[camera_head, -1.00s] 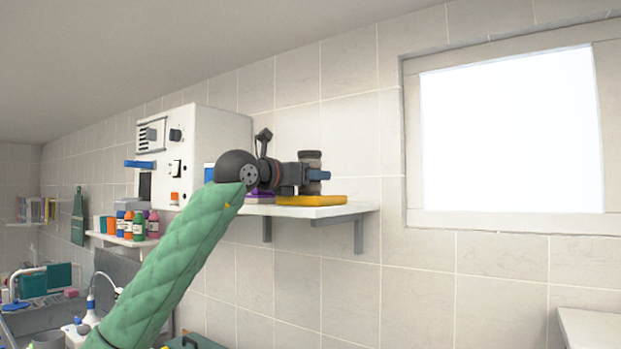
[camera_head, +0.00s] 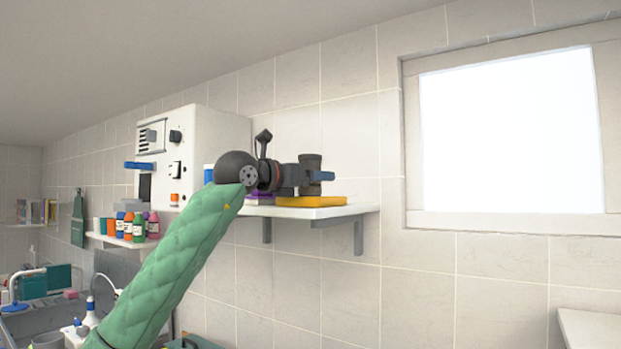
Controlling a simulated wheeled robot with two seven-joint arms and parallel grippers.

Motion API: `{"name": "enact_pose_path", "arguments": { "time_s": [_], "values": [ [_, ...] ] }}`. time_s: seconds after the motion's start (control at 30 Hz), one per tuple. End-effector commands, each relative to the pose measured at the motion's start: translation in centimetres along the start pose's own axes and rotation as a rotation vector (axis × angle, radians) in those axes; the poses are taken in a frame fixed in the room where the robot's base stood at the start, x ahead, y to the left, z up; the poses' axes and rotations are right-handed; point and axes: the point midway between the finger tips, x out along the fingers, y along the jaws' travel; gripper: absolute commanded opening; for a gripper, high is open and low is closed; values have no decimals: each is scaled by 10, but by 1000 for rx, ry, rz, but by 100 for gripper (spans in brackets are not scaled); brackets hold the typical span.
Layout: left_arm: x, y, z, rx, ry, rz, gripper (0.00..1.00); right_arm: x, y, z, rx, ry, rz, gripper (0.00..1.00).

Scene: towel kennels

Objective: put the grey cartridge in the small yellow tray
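The dark grey cartridge (camera_head: 311,162) stands upright at the small yellow tray (camera_head: 325,201), which lies on the white wall shelf. My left gripper (camera_head: 315,177) is at the cartridge's side, with a blue fingertip showing to its right. The gripper hides part of the cartridge, and I cannot tell whether the fingers grip it or stand apart from it. I also cannot clearly see whether the cartridge's base touches the tray. My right gripper is not in view.
A purple item (camera_head: 262,200) lies on the shelf (camera_head: 345,210) left of the tray, partly behind my arm. A white box with knobs (camera_head: 215,140) stands on the left. Several bottles (camera_head: 138,228) stand on a lower shelf. The shelf's right end is clear.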

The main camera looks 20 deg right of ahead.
Motion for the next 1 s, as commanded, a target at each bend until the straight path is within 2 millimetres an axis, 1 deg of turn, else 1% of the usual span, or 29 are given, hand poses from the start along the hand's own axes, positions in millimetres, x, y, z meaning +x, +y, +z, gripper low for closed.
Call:
{"name": "enact_pose_path", "arguments": {
  "time_s": [0.03, 0.17, 0.3, 0.37, 0.43, 0.5, 0.63, 0.8, 1.0],
  "values": [
    [4, -1, -16, -8, 20, -5, 75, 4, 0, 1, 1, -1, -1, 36],
    [-3, 0, -16, -8, 18, -3, 75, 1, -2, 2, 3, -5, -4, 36],
    [-18, 0, -12, -3, 12, -2, 75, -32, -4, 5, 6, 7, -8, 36],
    [-24, 0, -11, -2, 11, -2, 75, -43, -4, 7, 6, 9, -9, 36],
    [-38, 0, -10, -1, 8, 0, 75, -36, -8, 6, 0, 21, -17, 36],
    [-49, 0, -8, 0, 5, 0, 75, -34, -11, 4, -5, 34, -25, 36],
    [-65, 0, -4, 1, 3, 0, 75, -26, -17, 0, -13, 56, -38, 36],
    [-75, 0, -2, 0, 3, 0, 75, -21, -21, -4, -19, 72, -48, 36],
    [-77, 0, -1, 0, 2, 0, 75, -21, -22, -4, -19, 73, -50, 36]
  ]
}}
